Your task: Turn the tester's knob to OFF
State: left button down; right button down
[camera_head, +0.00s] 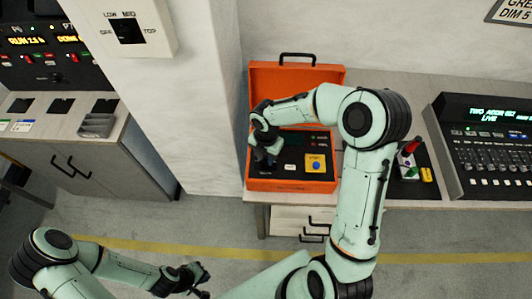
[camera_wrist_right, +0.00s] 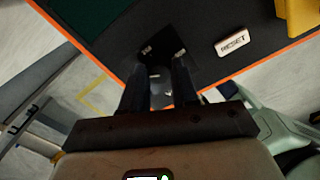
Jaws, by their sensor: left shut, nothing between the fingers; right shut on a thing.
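The tester is an open orange case (camera_head: 310,186) on the bench, with a dark panel that also shows in the wrist view (camera_wrist_right: 200,22). The panel has a display, a white RESET button (camera_wrist_right: 232,42) and a yellow block (camera_head: 316,163). My right gripper (camera_head: 267,160) reaches down over the left part of the panel. In the wrist view its fingers (camera_wrist_right: 161,72) are closed together at the panel, on what seems to be the knob. The knob itself and its setting are hidden by the fingers. My left gripper (camera_head: 198,279) is shut and empty, low over the floor.
A white pillar (camera_head: 192,100) with a wall switch box (camera_head: 127,30) stands left of the case. A lighting console (camera_head: 490,150) and small colored items (camera_head: 412,165) are to the right. Open floor (camera_head: 170,225) lies in front.

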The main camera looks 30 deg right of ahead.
aim_at(266, 159)
jog(key=n, duration=0.4)
jog(key=shift+n+p, duration=0.4)
jog(key=shift+n, duration=0.3)
jog(key=c, duration=0.8)
grip_release()
jog(key=shift+c, duration=0.2)
notch_tip(266, 159, up, 14)
jog(key=shift+f, duration=0.25)
jog(key=shift+f, duration=0.1)
